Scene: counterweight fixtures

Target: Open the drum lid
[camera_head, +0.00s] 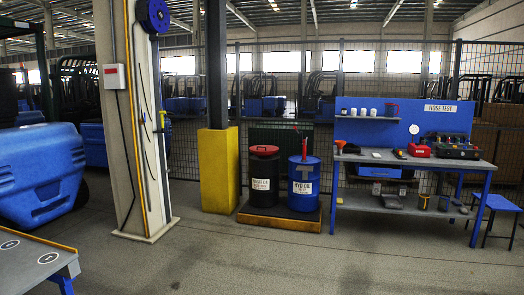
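A dark drum (264,178) with a white label stands on a low pallet at the middle of the view. A red lid (264,150) sits on its top and looks shut; any gap under it is too small to tell. A blue drum (304,186) with a white label stands close on its right, with a red fitting (303,147) on top. The task does not name which drum, but the red lid is on the dark one. My gripper is not in view.
The low pallet (280,221) has a yellow front edge. A yellow post guard (219,170) stands left of the drums. A blue hose-test bench (435,162) and stool (498,204) stand to the right. A grey tabletop (32,266) fills the lower left corner. The floor in front is clear.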

